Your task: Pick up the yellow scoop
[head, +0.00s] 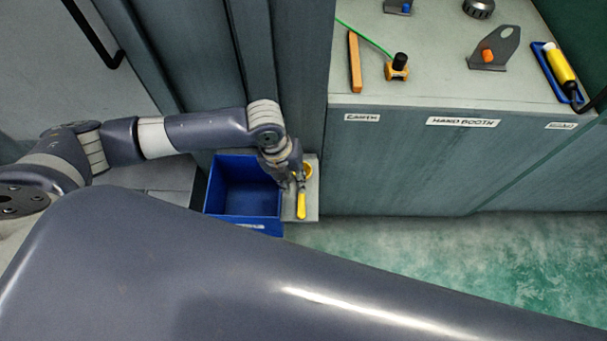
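The yellow scoop (301,206) lies on a small grey ledge to the right of the blue bin. Its handle points toward the bottom of the picture, and part of its round end shows beyond my gripper. My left gripper (294,183) points down at the scoop, over or just beside the upper end of the handle. The fingers are small and dark here. I cannot tell whether they touch the scoop or how far apart they are. My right gripper is out of view.
The blue bin (211,192) stands close left of the scoop and looks empty. A grey cabinet top (440,75) at upper right holds an orange bar (354,62), a yellow block with a black knob (397,69), a grey bracket (493,48) and a blue tray (546,62).

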